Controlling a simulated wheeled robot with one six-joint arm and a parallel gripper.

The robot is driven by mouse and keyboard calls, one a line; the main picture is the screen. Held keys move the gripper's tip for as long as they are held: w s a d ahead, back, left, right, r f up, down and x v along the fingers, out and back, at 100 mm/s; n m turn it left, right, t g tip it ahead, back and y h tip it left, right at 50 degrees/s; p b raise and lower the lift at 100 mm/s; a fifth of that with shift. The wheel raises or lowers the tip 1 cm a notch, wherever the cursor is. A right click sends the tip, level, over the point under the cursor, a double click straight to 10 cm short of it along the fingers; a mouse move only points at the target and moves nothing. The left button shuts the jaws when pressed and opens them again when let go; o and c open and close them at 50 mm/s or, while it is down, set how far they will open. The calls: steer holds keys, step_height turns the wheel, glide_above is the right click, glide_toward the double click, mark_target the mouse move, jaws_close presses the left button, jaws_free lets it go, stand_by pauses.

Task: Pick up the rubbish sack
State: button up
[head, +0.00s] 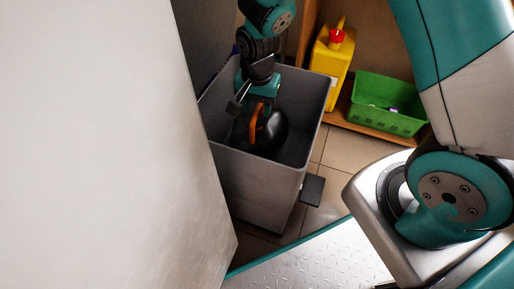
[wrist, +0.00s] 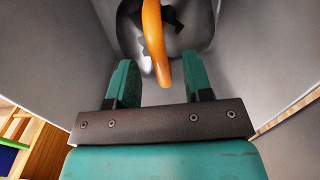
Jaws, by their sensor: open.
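The rubbish sack (head: 271,133) is a black, rounded bundle with an orange tie or handle standing up from it. It lies inside a tall grey bin (head: 262,186). In the wrist view the dark sack (wrist: 190,22) shows at the top, and its orange handle (wrist: 155,42) points down toward the space between my fingers. My gripper (head: 254,108) reaches down into the bin close beside the handle. In the wrist view my gripper (wrist: 160,85) is open, with one teal finger on each side and the handle's end between them. I cannot tell whether they touch.
The bin's walls stand close around my gripper. A large pale panel (head: 95,140) fills the left. Behind the bin, a yellow container (head: 331,62) with a red cap and a green basket (head: 387,106) stand on a wooden shelf. Tiled floor (head: 340,160) is clear on the right.

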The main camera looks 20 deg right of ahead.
mark_target(254, 133)
step_height(254, 133, down, 4)
steer(key=shift+f+b, duration=0.1)
steer(key=shift+b, duration=0.75)
jaws_close()
steer(key=shift+r, duration=0.2)
stand_by(0.4)
